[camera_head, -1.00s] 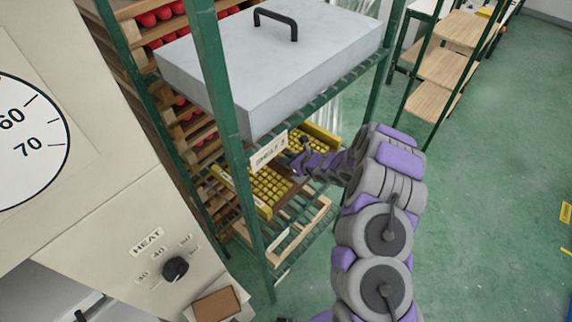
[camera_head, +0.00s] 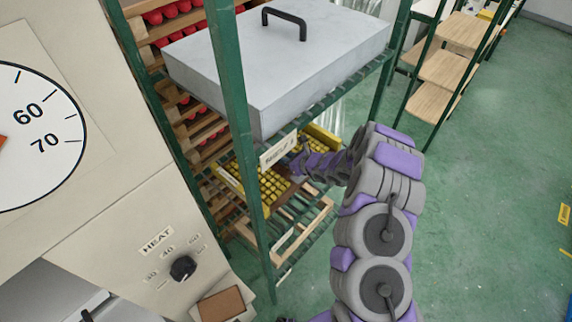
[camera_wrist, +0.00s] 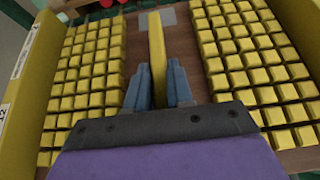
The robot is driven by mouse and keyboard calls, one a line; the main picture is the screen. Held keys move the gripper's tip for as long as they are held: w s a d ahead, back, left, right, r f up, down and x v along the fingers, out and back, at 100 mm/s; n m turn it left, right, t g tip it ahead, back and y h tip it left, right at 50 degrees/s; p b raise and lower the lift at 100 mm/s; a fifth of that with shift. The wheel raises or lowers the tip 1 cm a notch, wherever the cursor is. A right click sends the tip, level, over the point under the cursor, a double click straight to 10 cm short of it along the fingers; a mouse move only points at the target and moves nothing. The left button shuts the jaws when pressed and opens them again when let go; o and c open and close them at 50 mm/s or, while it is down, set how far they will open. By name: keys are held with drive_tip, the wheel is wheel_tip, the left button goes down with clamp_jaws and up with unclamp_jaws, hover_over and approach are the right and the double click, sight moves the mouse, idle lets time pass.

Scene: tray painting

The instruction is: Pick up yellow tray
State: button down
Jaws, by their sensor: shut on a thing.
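The yellow tray (camera_head: 262,190) lies on a lower level of the green rack, below a label plate. It carries rows of small yellow blocks on a brown base. In the wrist view, blocks fill both sides, and a yellow bar (camera_wrist: 156,50) runs along the brown middle strip. My gripper (camera_wrist: 157,82) has its two blue-grey fingers on either side of this bar and is shut on it. In the head view, my gripper (camera_head: 298,163) reaches into the rack from the right; its fingertips are hard to make out there. I cannot tell whether the tray is lifted off its shelf.
A large grey box (camera_head: 280,60) with a black handle sits on the level above. A green post (camera_head: 232,110) stands in front of the tray. A machine with a dial (camera_head: 35,130) is at the left. Open green floor (camera_head: 490,200) lies at the right.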

drive_tip(key=shift+s+a+f, duration=0.1)
drive_tip(key=shift+a+f, duration=0.05)
drive_tip(key=shift+a, duration=0.25)
drive_tip(key=shift+d+r, duration=0.15)
drive_tip(key=shift+r, duration=0.25)
wheel_tip(320, 180, up, 3)
drive_tip(key=shift+r+p, duration=0.1)
drive_tip(key=shift+p, duration=0.5)
drive_tip(key=s+d, duration=0.3)
drive_tip(key=s+d+p, duration=0.1)
drive_tip(key=s+d, duration=0.2)
drive_tip(key=s, duration=0.1)
drive_tip(key=s+d+r+p, duration=0.1)
drive_tip(key=s+d, duration=0.2)
drive_tip(key=d, duration=0.1)
drive_tip(key=shift+s+r, duration=0.1)
drive_tip(key=shift+s, duration=0.2)
drive_tip(key=shift+s+d, duration=0.35)
drive_tip(key=shift+s, duration=0.2)
drive_tip(key=shift+s, duration=0.1)
